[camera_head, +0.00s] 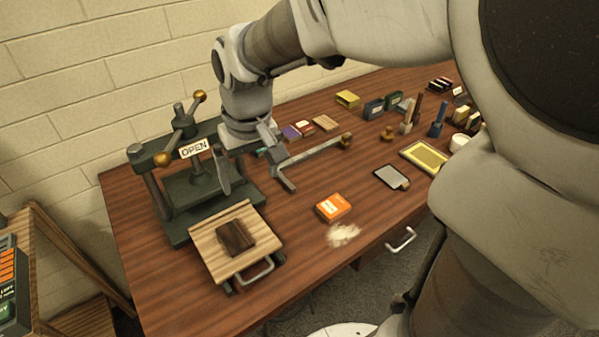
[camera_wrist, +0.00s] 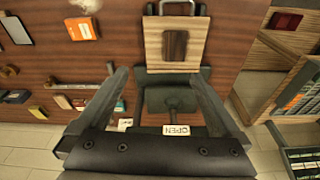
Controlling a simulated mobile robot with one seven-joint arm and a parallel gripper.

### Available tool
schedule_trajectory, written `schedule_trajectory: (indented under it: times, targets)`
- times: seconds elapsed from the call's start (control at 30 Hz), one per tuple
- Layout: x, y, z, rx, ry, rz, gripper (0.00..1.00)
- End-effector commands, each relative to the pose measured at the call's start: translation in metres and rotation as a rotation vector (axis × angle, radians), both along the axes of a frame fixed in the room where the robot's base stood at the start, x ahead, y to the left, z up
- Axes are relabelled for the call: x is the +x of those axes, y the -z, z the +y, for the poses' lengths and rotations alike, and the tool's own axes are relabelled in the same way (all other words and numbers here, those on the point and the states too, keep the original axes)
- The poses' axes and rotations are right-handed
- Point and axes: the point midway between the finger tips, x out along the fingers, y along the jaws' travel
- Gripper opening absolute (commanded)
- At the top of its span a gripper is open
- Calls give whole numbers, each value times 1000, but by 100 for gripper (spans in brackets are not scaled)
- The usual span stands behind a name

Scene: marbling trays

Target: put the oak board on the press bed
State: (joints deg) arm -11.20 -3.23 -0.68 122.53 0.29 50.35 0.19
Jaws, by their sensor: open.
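The press (camera_head: 190,180) stands at the table's left with an OPEN sign. Its pulled-out bed (camera_head: 213,262) has a pale striped wood top and a metal handle; it also shows in the wrist view (camera_wrist: 153,40). A dark brown board (camera_head: 235,237) lies on it, also in the wrist view (camera_wrist: 175,46). A small tan wood-coloured piece (camera_head: 326,122) lies at the back, beside red and purple blocks; it may be the oak board, but I cannot tell for certain. My gripper (camera_head: 257,188) is open and empty, above the table by the press; its fingers show in the wrist view (camera_wrist: 157,78).
An orange box (camera_head: 333,207) lies beside a pale powdery patch (camera_head: 343,234). A grey slab (camera_head: 391,177), a yellow tray (camera_head: 424,157) and several small blocks lie farther right. A wooden shelf (camera_head: 60,270) stands left of the table.

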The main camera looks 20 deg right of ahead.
Motion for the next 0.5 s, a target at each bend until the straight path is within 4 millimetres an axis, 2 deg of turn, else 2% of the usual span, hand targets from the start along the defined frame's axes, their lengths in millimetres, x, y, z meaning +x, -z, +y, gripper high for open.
schedule_trajectory:
  times: [0.03,0.2,0.33,0.5]
  targets:
    - [-12,-12,-9,6,17,-32,100]
    - [-49,-39,-31,17,67,-119,100]
    - [-79,-51,-47,21,105,-187,100]
    - [-112,-58,-60,23,148,-261,100]
